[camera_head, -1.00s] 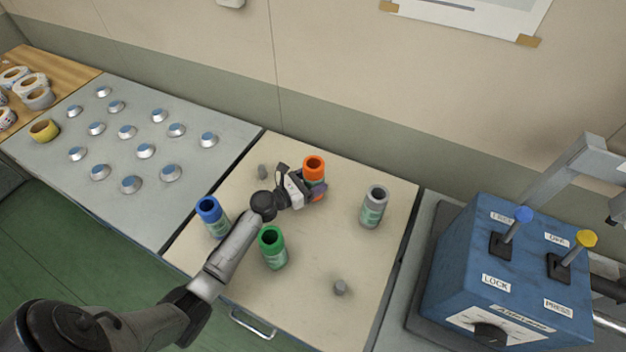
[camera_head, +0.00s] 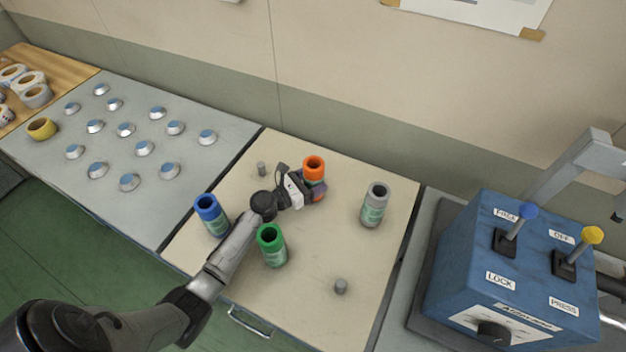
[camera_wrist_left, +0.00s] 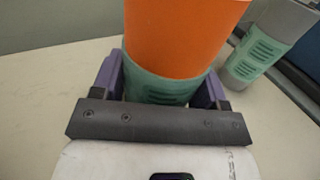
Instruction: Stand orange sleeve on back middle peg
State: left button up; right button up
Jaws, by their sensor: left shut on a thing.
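The orange sleeve (camera_head: 314,168) stands upright at the back middle of the beige table (camera_head: 300,305), its open top showing. In the left wrist view the orange sleeve (camera_wrist_left: 180,35) fills the space between the purple fingers of my left gripper (camera_wrist_left: 165,88), which is shut around its green label band. My left gripper also shows in the head view (camera_head: 314,189), low on the sleeve. The sleeve's foot and any peg under it are hidden, so I cannot tell how it sits. My right gripper is out of view.
A grey sleeve (camera_head: 375,204) stands right of the orange one. Blue (camera_head: 211,215) and green (camera_head: 271,245) sleeves stand at left and front middle. Bare pegs show at back left (camera_head: 261,169) and front right (camera_head: 341,286). A blue control box (camera_head: 510,265) stands at right.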

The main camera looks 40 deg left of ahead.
pick_arm(q)
jog(key=shift+f+b, duration=0.3)
jog(key=o, duration=1.3)
jog(key=shift+c, duration=0.2)
jog(key=shift+p+v, duration=0.35)
jog(key=shift+v, duration=3.4)
